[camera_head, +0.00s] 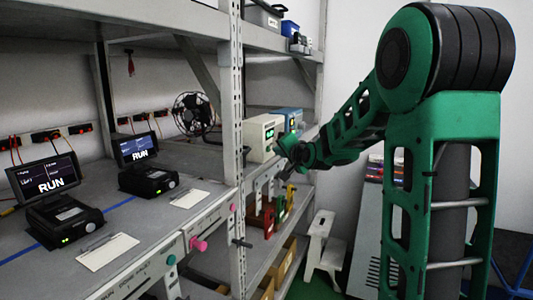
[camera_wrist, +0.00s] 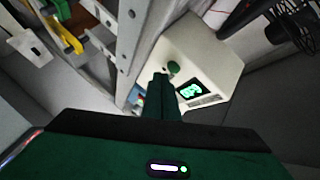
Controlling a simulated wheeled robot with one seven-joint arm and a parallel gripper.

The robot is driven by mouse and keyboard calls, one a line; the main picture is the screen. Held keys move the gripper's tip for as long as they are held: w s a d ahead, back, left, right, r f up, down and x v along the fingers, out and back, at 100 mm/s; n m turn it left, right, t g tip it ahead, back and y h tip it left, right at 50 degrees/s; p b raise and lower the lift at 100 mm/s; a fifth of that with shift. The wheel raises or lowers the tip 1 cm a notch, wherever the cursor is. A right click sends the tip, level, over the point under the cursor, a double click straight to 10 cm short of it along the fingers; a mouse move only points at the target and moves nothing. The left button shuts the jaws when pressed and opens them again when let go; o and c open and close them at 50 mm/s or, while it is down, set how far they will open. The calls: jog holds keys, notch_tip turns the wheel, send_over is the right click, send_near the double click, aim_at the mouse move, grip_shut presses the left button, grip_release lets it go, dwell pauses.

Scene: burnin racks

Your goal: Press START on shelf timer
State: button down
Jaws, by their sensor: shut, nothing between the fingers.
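The shelf timer is a cream box (camera_head: 262,130) on the middle shelf, just right of the metal upright in the head view. In the wrist view the timer (camera_wrist: 215,57) looks tilted, with a lit green display (camera_wrist: 193,90) and a round green button (camera_wrist: 173,68) on its front. My gripper (camera_head: 285,151) is in front of the timer's lower right in the head view. In the wrist view my gripper (camera_wrist: 160,78) is shut and empty, its tips just beside the green button. I cannot tell whether they touch it. No button lettering is readable.
A blue box (camera_head: 289,117) stands beside the timer. The perforated upright (camera_head: 231,90) is close to its left. Two black units with RUN screens (camera_head: 48,178) sit on the left shelf. Red and green holders (camera_head: 264,216) are below. A white step stool (camera_head: 322,245) stands on the floor.

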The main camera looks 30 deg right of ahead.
jog(key=shift+w+a, duration=0.1)
jog(key=shift+w+a, duration=0.15)
jog(key=shift+w, duration=0.05)
jog(key=shift+w+a, duration=0.3)
dwell(0.9)
jog(key=shift+s+d, duration=0.55)
jog(key=shift+s, duration=0.15)
jog(key=s+d, duration=0.1)
jog(key=s, duration=0.1)
jog(key=s+d, duration=0.2)
dwell(0.7)
dwell(0.7)
